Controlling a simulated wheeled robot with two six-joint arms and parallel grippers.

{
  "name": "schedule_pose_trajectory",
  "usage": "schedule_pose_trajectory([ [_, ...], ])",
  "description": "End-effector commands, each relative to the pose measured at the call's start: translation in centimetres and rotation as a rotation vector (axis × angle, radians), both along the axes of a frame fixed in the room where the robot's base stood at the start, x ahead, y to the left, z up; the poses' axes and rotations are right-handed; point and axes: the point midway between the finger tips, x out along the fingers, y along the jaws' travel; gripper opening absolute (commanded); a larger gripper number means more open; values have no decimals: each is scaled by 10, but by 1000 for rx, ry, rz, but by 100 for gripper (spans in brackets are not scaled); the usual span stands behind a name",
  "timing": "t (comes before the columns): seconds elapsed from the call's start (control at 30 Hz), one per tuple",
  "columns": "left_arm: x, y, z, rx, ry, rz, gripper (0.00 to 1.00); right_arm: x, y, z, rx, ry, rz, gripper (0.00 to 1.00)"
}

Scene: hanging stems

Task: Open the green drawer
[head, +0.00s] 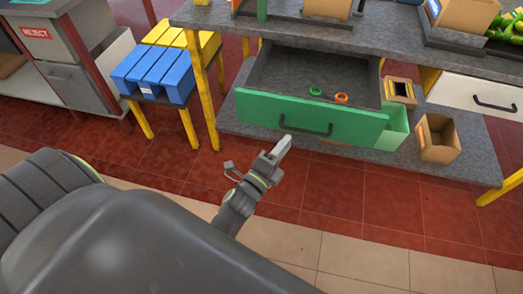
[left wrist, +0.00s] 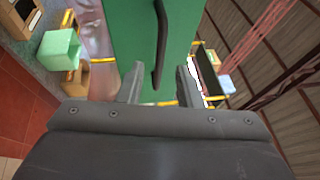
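The green drawer (head: 350,118) is pulled out from under the grey workbench, and its inside shows from above. A green ring (head: 315,91) and an orange ring (head: 341,98) lie in it. Its dark handle (head: 306,127) is on the green front. My left gripper (head: 284,143) is in front of the drawer, just below and left of the handle. In the left wrist view, the left gripper (left wrist: 160,86) has its fingers apart with nothing gripped; the green front (left wrist: 126,30) and the handle (left wrist: 160,45) are ahead, the handle lined up between the fingers. My right gripper is not in view.
A mint-green bin (head: 396,128) and a cardboard box (head: 437,138) stand on the lower shelf right of the drawer. A white drawer (head: 474,92) is further right. The red floor before the drawer is clear.

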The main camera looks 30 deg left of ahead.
Motion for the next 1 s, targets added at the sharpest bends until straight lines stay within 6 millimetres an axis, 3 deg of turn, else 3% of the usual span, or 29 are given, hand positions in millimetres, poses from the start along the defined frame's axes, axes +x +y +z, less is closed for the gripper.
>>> schedule_pose_trajectory([
  [0.3, -66, 8, -14, 0, 3, 1, 32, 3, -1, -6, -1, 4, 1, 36],
  [0.5, -94, 11, -18, 0, 3, 1, 32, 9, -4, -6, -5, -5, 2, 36],
  [0.7, -104, 13, -18, -1, -1, 0, 32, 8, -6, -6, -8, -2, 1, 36],
  [1.0, -104, 13, -18, -1, -1, 0, 32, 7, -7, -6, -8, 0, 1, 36],
])
